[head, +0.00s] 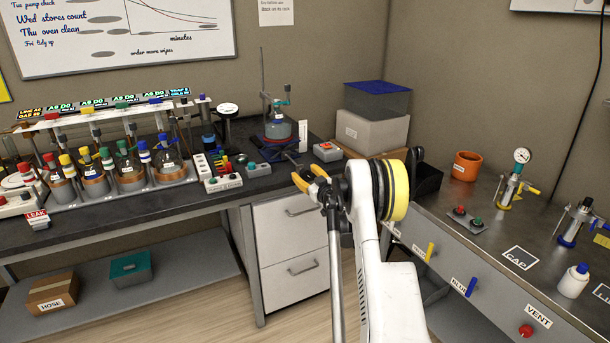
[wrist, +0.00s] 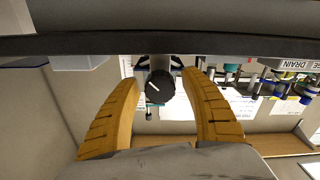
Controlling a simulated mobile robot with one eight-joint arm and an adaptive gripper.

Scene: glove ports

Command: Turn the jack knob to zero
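The jack knob (wrist: 160,86) is round and black with a white pointer line. The pointer slants toward the upper left; I cannot read a scale or a zero mark. My gripper (wrist: 159,74) is open and faces the knob; whether the tips reach around it is unclear. In the head view my gripper (head: 307,175) is in front of the jack (head: 282,155), which stands under a clamped flask (head: 278,128). The knob cannot be made out there.
A small box with a red button (head: 327,152) stands right of the jack, and a box with a teal button (head: 258,169) left of it. A rack of flasks (head: 120,175) fills the left bench.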

